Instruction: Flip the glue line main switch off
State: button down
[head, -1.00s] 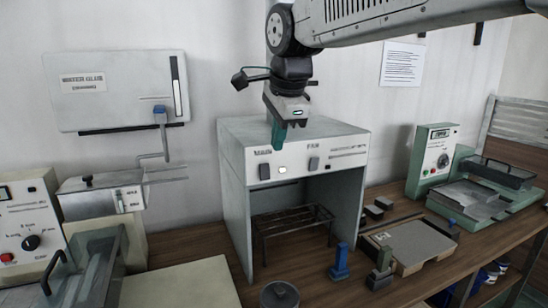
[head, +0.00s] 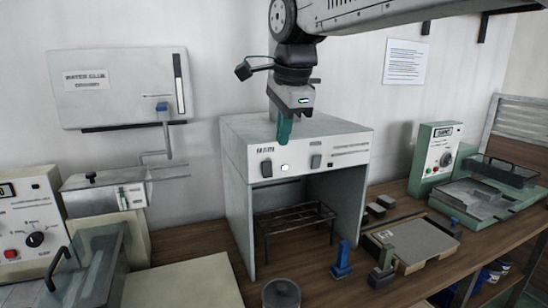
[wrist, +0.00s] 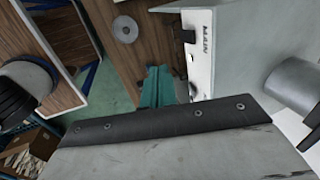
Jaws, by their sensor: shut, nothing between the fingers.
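The main switch (head: 266,168) is a dark rocker on the left of the white cabinet's front panel, under a label ending in "AIN". In the wrist view it shows as a dark block (wrist: 188,36) beside the word MAIN. I cannot tell which way it is tipped. My gripper (head: 284,140), with teal fingers pointing down, is shut and empty. It hangs in front of the panel's upper edge, a little right of the switch and above it, apparently not touching it. The fingers also show in the wrist view (wrist: 156,88), close to the panel.
A lit white button (head: 285,167) and a second dark switch (head: 316,161) sit to the right on the same panel. A wall box (head: 125,95) with a blue-handled lever is at the left. A green-grey control unit (head: 436,155) stands at the right.

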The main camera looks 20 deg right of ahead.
aim_at(270, 167)
jog(key=x, duration=0.3)
jog(key=w+x, duration=0.1)
jog(key=x, duration=0.3)
jog(key=w+x, duration=0.1)
jog(key=x, duration=0.3)
jog(key=shift+w+r, duration=0.15)
jog(key=shift+r, duration=0.05)
jog(key=shift+w+f, duration=0.1)
jog(key=shift+w, duration=0.55)
jog(key=shift+a, duration=0.2)
